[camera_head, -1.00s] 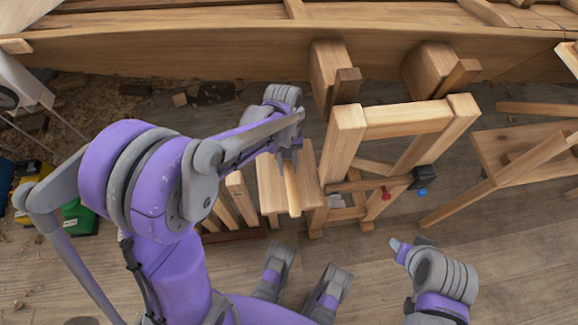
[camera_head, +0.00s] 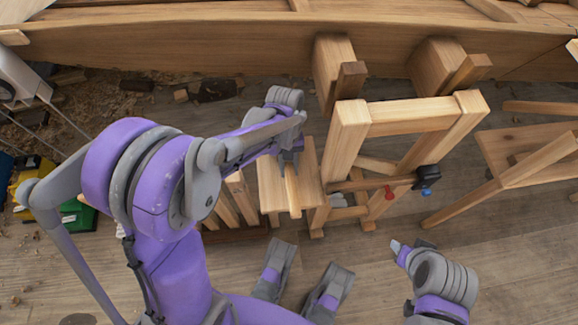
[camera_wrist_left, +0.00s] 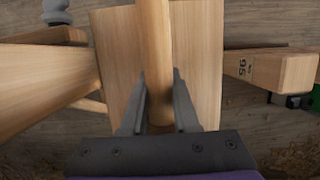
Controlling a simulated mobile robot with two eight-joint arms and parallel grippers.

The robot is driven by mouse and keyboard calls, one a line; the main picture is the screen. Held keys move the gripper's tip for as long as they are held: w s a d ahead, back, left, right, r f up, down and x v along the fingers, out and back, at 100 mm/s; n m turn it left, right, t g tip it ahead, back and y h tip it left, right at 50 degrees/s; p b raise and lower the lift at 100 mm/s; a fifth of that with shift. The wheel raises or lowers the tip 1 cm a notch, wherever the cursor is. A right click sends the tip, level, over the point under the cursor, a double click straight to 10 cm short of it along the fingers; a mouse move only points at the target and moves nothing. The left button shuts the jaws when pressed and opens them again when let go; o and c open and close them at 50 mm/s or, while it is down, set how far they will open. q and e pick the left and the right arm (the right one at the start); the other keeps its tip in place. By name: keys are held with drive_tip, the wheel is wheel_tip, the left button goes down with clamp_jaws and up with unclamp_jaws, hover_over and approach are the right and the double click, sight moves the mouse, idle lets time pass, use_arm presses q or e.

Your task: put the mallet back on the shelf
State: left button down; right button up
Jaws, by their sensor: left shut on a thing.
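My left gripper (camera_head: 289,160) is shut on a round, pale wooden handle, which I take to be the mallet's (camera_head: 292,190). In the left wrist view the handle (camera_wrist_left: 154,50) runs from between the fingers (camera_wrist_left: 158,90) out past the top edge. It is over a flat wooden board (camera_wrist_left: 205,45), which also shows in the head view (camera_head: 270,187). I cannot tell whether the handle touches the board. The mallet's head is not clearly visible. My right gripper (camera_head: 410,246) is at the lower right, away from the wood; its jaw state is unclear. No shelf can be made out for certain.
A wooden trestle (camera_head: 410,118) stands just right of the board, with a black clamp (camera_head: 428,173) on it. The hull (camera_head: 190,50) crosses the back. Another wooden stand (camera_head: 510,160) is at the right. Floor in front is mostly clear.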

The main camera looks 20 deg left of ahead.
use_arm(q)
drive_tip(key=shift+f+b, duration=0.3)
drive_tip(key=shift+f, duration=0.15)
use_arm(e)
drive_tip(key=shift+f, duration=0.35)
use_arm(q)
drive_tip(key=c, duration=0.6)
unclamp_jaws()
drive_tip(key=p+v, duration=0.2)
drive_tip(key=v, duration=0.9)
drive_tip(key=shift+s+p, duration=0.1)
drive_tip(key=shift+p, duration=0.3)
use_arm(e)
wheel_tip(320, 180, up, 3)
drive_tip(key=shift+s+r, duration=0.1)
drive_tip(key=shift+r, duration=0.05)
use_arm(q)
drive_tip(key=s+r+m+t+y, duration=0.15)
drive_tip(key=s+m+t, duration=0.55)
drive_tip(key=s, duration=0.7)
wheel_tip(320, 180, up, 17)
drive_tip(key=w+t+p, duration=0.1)
drive_tip(key=w+p, duration=0.1)
drive_tip(key=p, duration=1.3)
drive_tip(key=shift+n+p, duration=0.3)
use_arm(e)
wheel_tip(320, 180, up, 18)
drive_tip(key=w, duration=0.2)
drive_tip(key=shift+f+t, duration=0.25)
drive_tip(key=shift+t, duration=0.15)
